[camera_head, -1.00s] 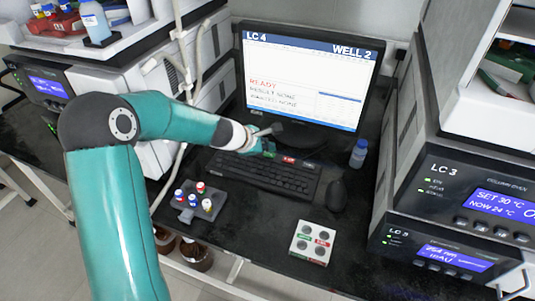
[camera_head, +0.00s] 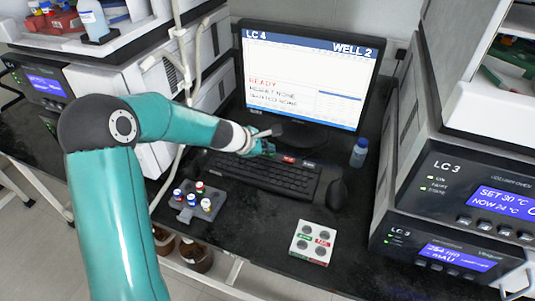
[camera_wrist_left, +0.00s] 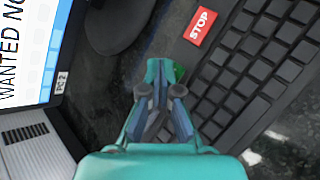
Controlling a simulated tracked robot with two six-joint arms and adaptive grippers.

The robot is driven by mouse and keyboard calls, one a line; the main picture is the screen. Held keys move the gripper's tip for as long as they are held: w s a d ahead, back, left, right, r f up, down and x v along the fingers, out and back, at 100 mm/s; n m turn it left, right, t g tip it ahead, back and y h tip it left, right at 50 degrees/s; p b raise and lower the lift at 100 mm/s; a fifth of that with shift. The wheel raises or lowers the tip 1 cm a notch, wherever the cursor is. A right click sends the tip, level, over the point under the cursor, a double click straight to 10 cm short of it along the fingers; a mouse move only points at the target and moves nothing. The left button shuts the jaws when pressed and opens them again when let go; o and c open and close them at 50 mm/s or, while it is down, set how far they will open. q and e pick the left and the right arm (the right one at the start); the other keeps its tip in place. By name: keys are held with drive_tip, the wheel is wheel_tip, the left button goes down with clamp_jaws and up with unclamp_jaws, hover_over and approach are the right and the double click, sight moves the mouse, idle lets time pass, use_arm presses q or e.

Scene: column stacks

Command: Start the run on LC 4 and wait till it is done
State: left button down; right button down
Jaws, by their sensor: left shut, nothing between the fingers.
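The monitor (camera_head: 290,75) at the back reads LC 4, WELL 2 and READY in red, with lines below that seem to read result none and wanted none. The keyboard (camera_head: 262,173) lies in front of it; a red STOP key stands at its back edge (camera_wrist_left: 200,25). My left gripper (camera_head: 270,148) is shut and empty over the back edge of the keyboard. In the left wrist view its fingertips (camera_wrist_left: 164,75) cover most of a green key (camera_wrist_left: 180,72); I cannot tell whether they touch it. My right gripper is out of view.
A grey rack (camera_head: 195,204) with several capped vials stands left of the keyboard. A white block (camera_head: 312,243) with red and green labels lies in front. A mouse (camera_head: 336,194) and blue-capped bottle (camera_head: 359,153) are on the right, beside the LC 3 stack (camera_head: 455,200).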

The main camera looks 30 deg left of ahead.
sight(268, 155)
use_arm(q)
drive_tip(key=shift+f, duration=0.3)
drive_tip(key=shift+r, duration=0.1)
idle(0.4)
drive_tip(key=shift+r+p, duration=0.6)
drive_tip(key=shift+r, duration=0.2)
wheel_tip(268, 155, up, 5)
drive_tip(key=p, duration=0.4)
drive_tip(key=shift+p, duration=0.4)
idle(5.3)
